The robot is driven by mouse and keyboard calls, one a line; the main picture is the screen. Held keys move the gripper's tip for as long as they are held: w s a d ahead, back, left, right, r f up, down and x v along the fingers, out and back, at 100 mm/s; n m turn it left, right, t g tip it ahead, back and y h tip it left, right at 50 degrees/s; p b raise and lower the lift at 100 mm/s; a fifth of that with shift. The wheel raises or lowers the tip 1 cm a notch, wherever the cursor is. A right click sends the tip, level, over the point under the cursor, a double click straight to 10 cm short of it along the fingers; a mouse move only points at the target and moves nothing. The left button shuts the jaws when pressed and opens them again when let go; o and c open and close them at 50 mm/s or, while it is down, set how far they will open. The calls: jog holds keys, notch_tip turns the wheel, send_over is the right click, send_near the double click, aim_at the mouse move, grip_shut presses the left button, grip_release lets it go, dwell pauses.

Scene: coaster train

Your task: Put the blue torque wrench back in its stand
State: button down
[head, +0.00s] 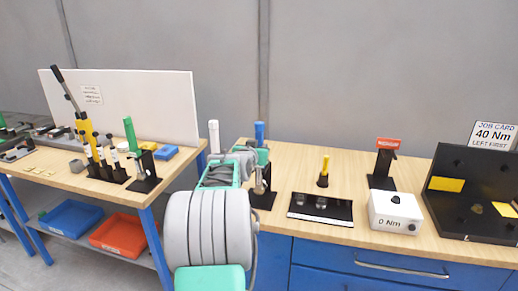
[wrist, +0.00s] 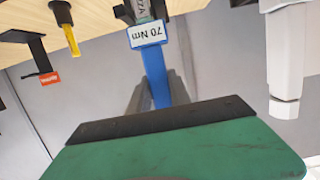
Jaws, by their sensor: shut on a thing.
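The blue torque wrench (head: 260,131) stands upright at the left end of the near bench, its blue handle rising above my gripper (head: 260,158). In the wrist view my gripper (wrist: 157,92) is shut on the blue handle (wrist: 154,66), with a finger on each side. A "70 Nm" label (wrist: 148,33) shows on the wrench towards its head. A black stand (head: 264,199) is at the wrench's lower end. My arm and gripper cover part of both, and I cannot tell whether the wrench is seated in it.
A white handle (head: 213,136) stands close to the left of my gripper. A yellow-handled tool (head: 324,168), a black tray (head: 320,209), a red-signed stand (head: 386,160) and a white "0 Nm" box (head: 396,212) are to the right. The left table holds a green-handled tool (head: 131,134) in a stand.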

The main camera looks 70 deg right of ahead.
jog(key=shift+f+b, duration=0.4)
jog(key=shift+b, duration=0.35)
dwell(0.4)
